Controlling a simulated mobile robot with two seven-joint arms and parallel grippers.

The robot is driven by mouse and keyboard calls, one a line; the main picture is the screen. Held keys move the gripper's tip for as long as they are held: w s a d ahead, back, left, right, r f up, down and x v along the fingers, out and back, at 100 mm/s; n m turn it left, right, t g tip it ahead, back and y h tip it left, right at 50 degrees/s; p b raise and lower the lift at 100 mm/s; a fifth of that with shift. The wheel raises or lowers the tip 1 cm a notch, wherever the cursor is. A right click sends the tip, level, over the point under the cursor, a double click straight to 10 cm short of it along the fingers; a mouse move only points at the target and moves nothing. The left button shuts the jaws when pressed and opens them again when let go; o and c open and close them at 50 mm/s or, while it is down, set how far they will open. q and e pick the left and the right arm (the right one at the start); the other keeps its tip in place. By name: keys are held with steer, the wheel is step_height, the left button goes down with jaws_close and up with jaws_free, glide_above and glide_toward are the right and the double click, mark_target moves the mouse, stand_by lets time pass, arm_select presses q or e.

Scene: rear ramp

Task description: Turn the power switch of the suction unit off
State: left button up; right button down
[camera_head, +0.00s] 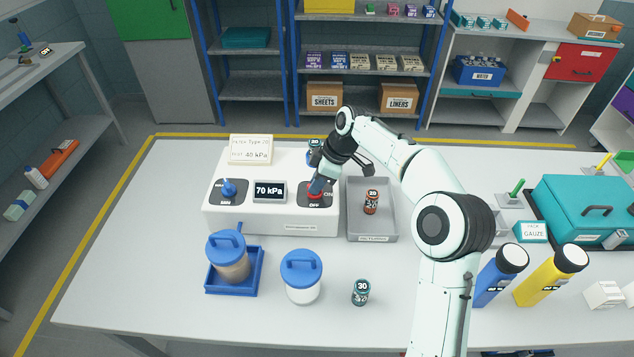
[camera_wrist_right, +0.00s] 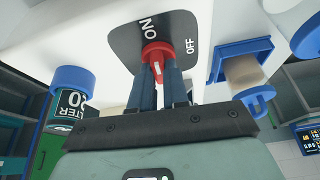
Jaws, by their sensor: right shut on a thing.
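The suction unit (camera_head: 270,226) is a white box on the table, with a display (camera_head: 269,191) reading 70 kPa. Its power switch (camera_head: 315,196) is a red knob on a dark plate marked ON and OFF. My right gripper (camera_head: 318,186) is at this switch, partly covering it in the head view. In the right wrist view, the fingers of my right gripper (camera_wrist_right: 158,80) are closed on the red switch (camera_wrist_right: 157,52). A white mark shows on the knob between the fingers; which label it points to is hard to tell. My left gripper is not in view.
A blue knob (camera_head: 229,188) sits left of the display. A sign (camera_head: 250,149) and a filter (camera_head: 314,150) are at the unit's back. A grey tray (camera_head: 371,238) with a red filter (camera_head: 371,202) stands right. Blue-lidded jars (camera_head: 228,262) (camera_head: 302,292) stand in front. The table's front left is clear.

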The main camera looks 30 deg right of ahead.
steer(key=m+t+h+b, duration=0.1)
steer(key=m, duration=0.3)
steer(key=shift+s+a, duration=0.1)
steer(key=shift+s, duration=0.05)
steer(key=m+h, duration=0.1)
steer(key=m, duration=0.1)
steer(key=m+t, duration=0.1)
steer(key=m, duration=0.1)
steer(key=shift+a+m+h+b, duration=0.1)
steer(key=shift+m+h+b, duration=0.2)
steer(key=shift+h+b, duration=0.1)
steer(key=m+h, duration=0.1)
steer(key=m, duration=0.3)
steer(key=shift+a+h, duration=0.15)
steer(key=shift+h, duration=0.25)
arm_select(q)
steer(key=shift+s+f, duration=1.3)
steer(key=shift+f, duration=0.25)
arm_select(e)
steer(key=shift+m+g+h, duration=0.4)
steer(key=shift+m+h, duration=0.3)
steer(key=shift+m, duration=1.5)
steer(key=c, duration=1.1)
jaws_free()
steer(key=shift+r, duration=0.1)
